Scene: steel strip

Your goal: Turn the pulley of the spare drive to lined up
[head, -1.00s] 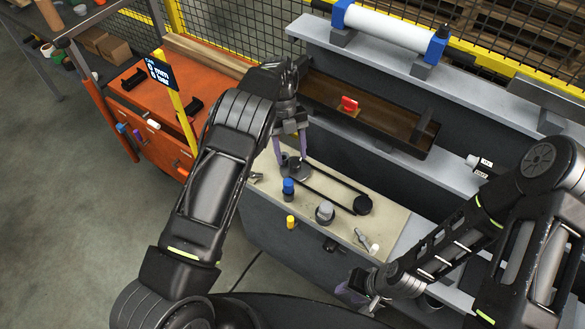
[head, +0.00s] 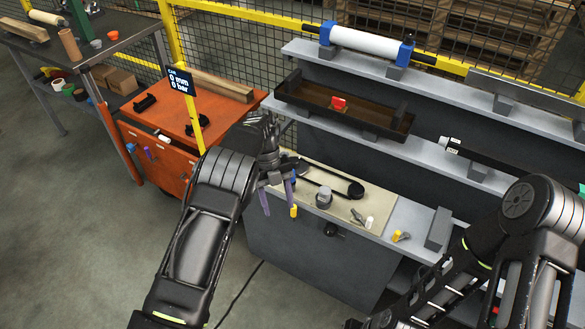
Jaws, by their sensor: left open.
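The spare drive lies on a cream plate (head: 330,212) on top of the grey bench. Its black belt (head: 325,183) runs to a small black pulley (head: 355,190) at the right. The belt's left end, with the other pulley, is mostly hidden behind my left gripper (head: 278,200), so I cannot tell whether any marks line up. That gripper is open and empty, its purple fingers pointing down over the left front edge of the plate. My right arm comes in at the lower right; its gripper is barely in view at the bottom edge.
A grey knob (head: 324,197), a yellow piece (head: 293,211) and small tools sit near the belt. A brown tray with a red piece (head: 338,103) is behind. An orange cabinet (head: 215,114) and a yellow post with a display (head: 181,79) stand left. Floor is clear in front.

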